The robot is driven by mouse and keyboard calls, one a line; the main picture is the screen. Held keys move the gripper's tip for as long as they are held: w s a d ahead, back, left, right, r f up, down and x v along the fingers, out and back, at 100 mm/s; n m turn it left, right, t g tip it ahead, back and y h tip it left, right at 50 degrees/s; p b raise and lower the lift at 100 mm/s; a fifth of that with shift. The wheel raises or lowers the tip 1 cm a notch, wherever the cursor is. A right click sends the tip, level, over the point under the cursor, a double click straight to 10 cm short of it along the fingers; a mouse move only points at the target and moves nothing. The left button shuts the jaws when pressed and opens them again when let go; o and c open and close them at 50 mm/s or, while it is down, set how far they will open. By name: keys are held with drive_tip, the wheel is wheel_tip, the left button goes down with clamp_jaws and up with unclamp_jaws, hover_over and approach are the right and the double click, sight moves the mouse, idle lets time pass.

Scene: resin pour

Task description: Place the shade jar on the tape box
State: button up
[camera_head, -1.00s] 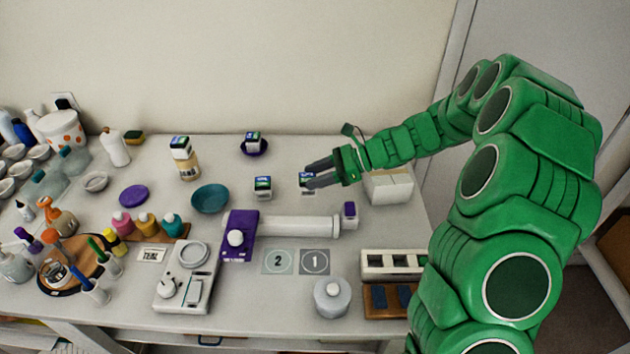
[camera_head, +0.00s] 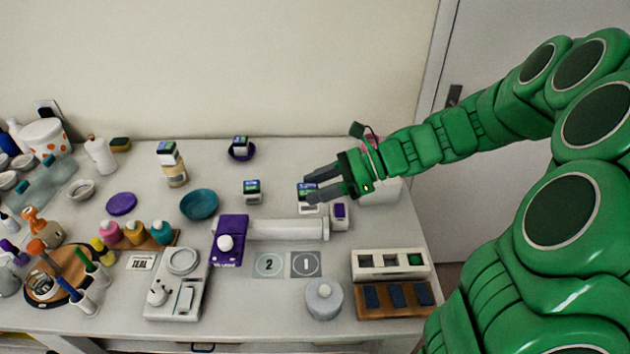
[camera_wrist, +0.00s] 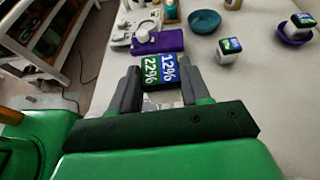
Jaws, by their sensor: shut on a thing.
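My gripper (camera_head: 312,187) is shut on a small white jar (camera_wrist: 160,72). The jar has a green and blue top marked 22% and 12%, and I take it to be the shade jar. In the wrist view it sits between both fingertips; its lower part is mostly hidden there. In the head view it is over the table at the right, behind the roller. A white box (camera_head: 385,191) stands right of the gripper, partly behind it. It may be the tape box; I see no clear label.
A similar jar (camera_head: 252,190) stands left of the gripper, near a teal bowl (camera_head: 199,204). A small purple-fronted box (camera_head: 340,214) is just in front of the gripper. A white roller (camera_head: 285,229), a white rack (camera_head: 364,261) and a grey lidded pot (camera_head: 322,300) are nearer.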

drive_tip(key=shift+s+d+r, duration=0.25)
drive_tip(key=w+d+r+m+t+h, duration=0.1)
drive_tip(key=d+r+m+t, duration=0.15)
drive_tip(key=d+t, duration=0.2)
drive_tip(key=d+r+m+t+h, duration=0.2)
drive_tip(key=d+m+t, duration=0.15)
drive_tip(key=d, duration=0.25)
drive_tip(key=w+d+r+m+t+h, duration=0.1)
drive_tip(key=d+r+m+t, duration=0.25)
drive_tip(key=d, duration=0.25)
drive_tip(key=shift+m+g, duration=0.25)
drive_tip(key=shift+g, duration=0.2)
drive_tip(key=shift+w+d+f, duration=0.15)
drive_tip(key=shift+w+f, duration=1.6)
drive_tip(key=shift+w, duration=0.5)
drive_tip(key=shift+w+d+f, duration=0.2)
drive_tip(key=shift+w+f, duration=1.55)
drive_tip(key=shift+w, duration=0.5)
drive_tip(key=shift+w+d+f, duration=0.15)
drive_tip(key=shift+w+f, duration=1.6)
drive_tip(key=shift+w, duration=0.5)
drive_tip(key=shift+f, duration=1.5)
drive_tip(key=shift+f, duration=0.1)
